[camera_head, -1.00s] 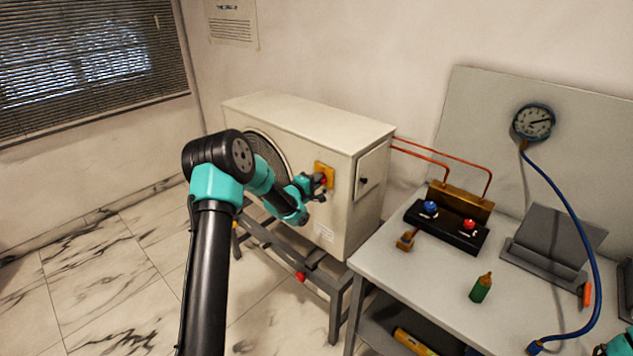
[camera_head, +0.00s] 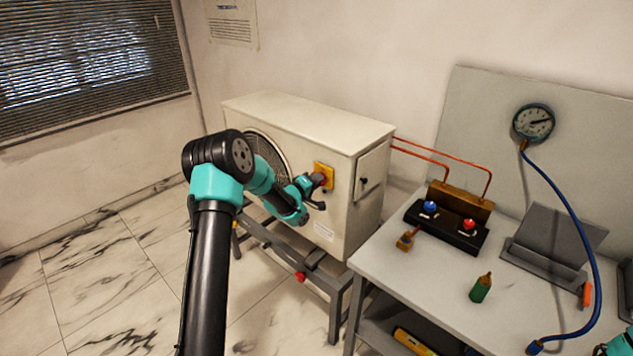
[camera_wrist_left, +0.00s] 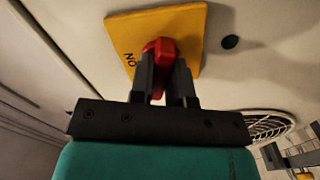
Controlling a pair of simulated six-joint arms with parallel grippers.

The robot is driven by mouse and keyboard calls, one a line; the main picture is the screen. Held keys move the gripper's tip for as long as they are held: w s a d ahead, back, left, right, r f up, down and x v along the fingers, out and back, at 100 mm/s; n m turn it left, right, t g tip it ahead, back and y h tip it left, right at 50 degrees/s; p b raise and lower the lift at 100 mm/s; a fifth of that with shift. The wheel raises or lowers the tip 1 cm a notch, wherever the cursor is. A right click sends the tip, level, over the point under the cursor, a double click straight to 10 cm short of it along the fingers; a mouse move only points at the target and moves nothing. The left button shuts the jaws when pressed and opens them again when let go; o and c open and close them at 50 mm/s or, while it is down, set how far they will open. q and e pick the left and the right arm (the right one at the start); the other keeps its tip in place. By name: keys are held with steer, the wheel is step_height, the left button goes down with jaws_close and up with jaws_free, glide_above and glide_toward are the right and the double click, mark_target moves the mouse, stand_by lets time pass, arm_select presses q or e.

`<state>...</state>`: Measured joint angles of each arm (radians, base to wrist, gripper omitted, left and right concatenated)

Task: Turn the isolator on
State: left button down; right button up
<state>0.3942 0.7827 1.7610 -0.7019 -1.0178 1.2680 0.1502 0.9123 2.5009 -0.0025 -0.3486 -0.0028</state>
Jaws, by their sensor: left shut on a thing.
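The isolator is a yellow plate (camera_head: 325,172) with a red knob, on the front of the cream outdoor unit (camera_head: 300,125). In the left wrist view the yellow plate (camera_wrist_left: 192,30) carries the mark "ON" near its left edge, and the red knob (camera_wrist_left: 158,50) stands out from it. My left gripper (camera_wrist_left: 164,78) is shut on the red knob, one dark finger on each side. In the head view my left gripper (camera_head: 318,183) reaches the plate and hides most of the knob. A small piece at the bottom right corner (camera_head: 615,346) looks like part of my right arm; its gripper is not visible.
The unit stands on a grey metal frame (camera_head: 340,300). To its right, a table (camera_head: 400,275) holds a manifold with a blue knob (camera_head: 431,207) and a red knob (camera_head: 469,224), a green bottle (camera_head: 481,288) and a blue hose (camera_head: 580,220) to a gauge (camera_head: 534,122).

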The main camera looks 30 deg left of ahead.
arm_select(q)
steer(key=m, duration=1.4)
stand_by(0.4)
steer(key=c, duration=1.1)
jaws_free()
steer(key=shift+s, duration=0.15)
steer(key=v, duration=1.7)
steer(key=shift+s, duration=0.1)
steer(key=shift+d, duration=0.1)
